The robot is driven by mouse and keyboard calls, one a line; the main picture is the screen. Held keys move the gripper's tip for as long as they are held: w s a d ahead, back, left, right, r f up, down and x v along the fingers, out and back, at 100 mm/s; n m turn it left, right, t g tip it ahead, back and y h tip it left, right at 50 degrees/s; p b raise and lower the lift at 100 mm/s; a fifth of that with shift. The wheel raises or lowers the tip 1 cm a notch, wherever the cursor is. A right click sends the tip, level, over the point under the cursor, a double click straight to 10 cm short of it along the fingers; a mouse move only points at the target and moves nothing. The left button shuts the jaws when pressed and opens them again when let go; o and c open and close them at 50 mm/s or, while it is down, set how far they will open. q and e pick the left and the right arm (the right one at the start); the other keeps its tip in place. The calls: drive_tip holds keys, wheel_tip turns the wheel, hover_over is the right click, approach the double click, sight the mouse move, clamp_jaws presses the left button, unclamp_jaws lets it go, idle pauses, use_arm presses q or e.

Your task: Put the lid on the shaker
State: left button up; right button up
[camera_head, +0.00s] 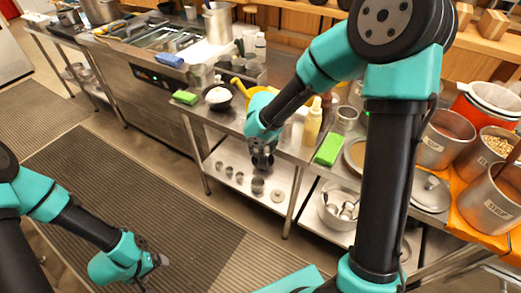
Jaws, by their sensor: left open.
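My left gripper (157,262) is open and empty at the lower left, above the dark floor mat and away from the counter. My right gripper (263,162) points down in front of the counter edge, above the lower shelf; its fingers are small and dark, so I cannot tell whether it is open. A small metal cup (346,117), possibly the shaker, stands on the counter right of a cream squeeze bottle (313,120). A round metal lid (430,193) with a knob lies on the right counter; I cannot tell whether it belongs to the shaker.
Green sponges (329,149) and a dark bowl of white food (218,95) are on the counter. The lower shelf (228,179) holds small cups and a metal bowl (337,212). Floor at left is clear.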

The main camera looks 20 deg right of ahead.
drive_tip(key=w+d+r+m, duration=0.2)
drive_tip(key=w+d+r, duration=0.1)
drive_tip(key=d, duration=0.2)
drive_tip(key=w+d+r+m, duration=0.2)
drive_tip(key=w+d+r, duration=0.1)
drive_tip(key=w+d, duration=0.1)
drive_tip(key=w+d+r+m, duration=0.1)
drive_tip(key=w+d+r, duration=0.2)
drive_tip(key=d, duration=0.3)
drive_tip(key=shift+w+m+h, duration=0.2)
drive_tip(key=shift+m+h, duration=0.2)
drive_tip(key=shift+f, duration=0.1)
drive_tip(key=shift+f, duration=0.1)
drive_tip(key=shift+f, duration=1.8)
drive_tip(key=shift+a+f, duration=0.1)
drive_tip(key=shift+f, duration=0.95)
drive_tip(key=o, duration=0.8)
drive_tip(key=shift+c, duration=0.2)
drive_tip(key=shift+o, duration=0.3)
